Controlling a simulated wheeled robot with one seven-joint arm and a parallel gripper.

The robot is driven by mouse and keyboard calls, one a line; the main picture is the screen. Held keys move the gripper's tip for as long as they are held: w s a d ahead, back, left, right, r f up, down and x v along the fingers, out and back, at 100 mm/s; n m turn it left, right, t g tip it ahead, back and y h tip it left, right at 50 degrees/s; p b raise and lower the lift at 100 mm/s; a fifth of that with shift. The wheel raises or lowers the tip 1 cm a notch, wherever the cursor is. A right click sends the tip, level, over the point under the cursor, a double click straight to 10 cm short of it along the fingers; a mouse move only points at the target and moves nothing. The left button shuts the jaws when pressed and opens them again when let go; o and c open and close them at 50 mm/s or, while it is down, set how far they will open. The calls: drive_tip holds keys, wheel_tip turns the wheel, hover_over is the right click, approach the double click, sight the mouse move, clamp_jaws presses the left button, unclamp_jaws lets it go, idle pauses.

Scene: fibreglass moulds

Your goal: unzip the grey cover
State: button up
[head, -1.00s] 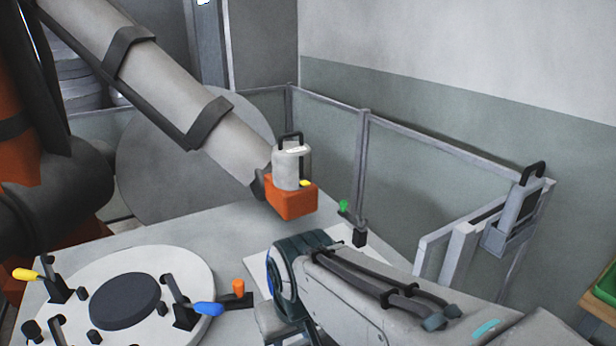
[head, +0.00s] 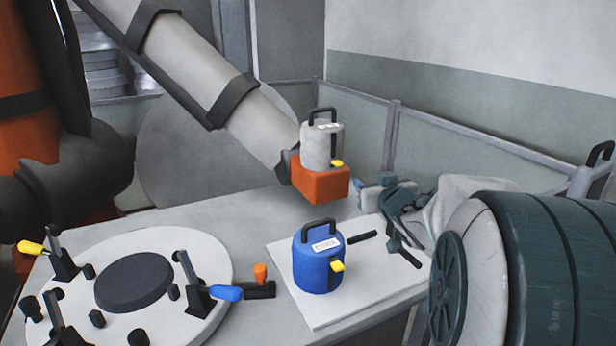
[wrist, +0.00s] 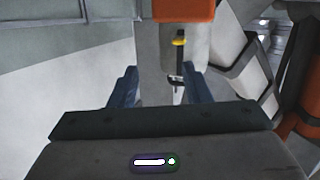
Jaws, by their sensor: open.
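The grey cover (head: 317,148) stands upright on an orange block (head: 320,182) in the head view. It has a black top handle, a white label and a dark zip strip with a yellow pull (head: 337,163) near its base. In the wrist view the cover (wrist: 150,60) appears upside down beyond the fingers, its yellow pull (wrist: 179,41) high on the dark strip. My gripper (wrist: 160,88) is open with nothing between its fingers. In the head view my gripper (head: 372,188) is just right of the orange block, apart from the cover; its fingertips are hard to make out.
A blue cover (head: 312,265) with a yellow pull stands on a white board (head: 345,305), below my arm. A round white plate (head: 200,255) with several clamps lies at left. A large grey and orange arm reaches in behind the orange block. Low fence panels (head: 460,143) stand behind.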

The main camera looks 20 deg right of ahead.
sight(340, 164)
drive_tip(key=w+y, duration=0.1)
drive_tip(key=w, duration=0.3)
drive_tip(key=w+a+f+n+t+y+b, duration=0.1)
drive_tip(key=w+y, duration=0.1)
drive_tip(key=w, duration=0.3)
drive_tip(key=w+a+n+y+b, duration=0.1)
drive_tip(key=w, duration=0.4)
drive_tip(key=shift+w+f+t+y, duration=0.2)
drive_tip(key=shift+t+y, duration=0.1)
clamp_jaws()
